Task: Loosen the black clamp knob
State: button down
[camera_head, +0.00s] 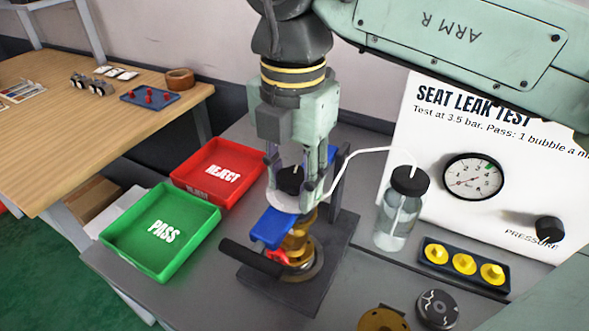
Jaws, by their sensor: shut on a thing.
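The black clamp knob (290,177) stands at the top of the clamp fixture, above a white disc (284,203). My gripper (293,190) points down over it, its fingers on either side, shut on the knob, which they partly hide. Below are a blue clamp bar (271,228) and a brass valve (298,243) with a red part near its foot. The fixture's dark base plate (312,290) lies on the grey bench. A black handle bar (252,259) sticks out to the front left.
A green PASS tray (160,232) and a red REJECT tray (218,172) stand to the left. A glass bottle (398,217) with a white tube stands close on the right. Beyond are the test panel with its gauge (473,176) and a holder of yellow caps (464,264).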

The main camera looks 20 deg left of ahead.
jog(key=n, duration=0.6)
jog(key=shift+r+p, duration=0.1)
jog(key=shift+p, duration=0.3)
jog(key=n, duration=0.3)
jog(key=shift+n, duration=0.3)
jog(key=n, duration=0.2)
jog(key=shift+f+n, duration=0.2)
jog(key=shift+n, duration=0.1)
jog(key=c, duration=1.2)
grip_release()
jog(key=shift+o, duration=0.2)
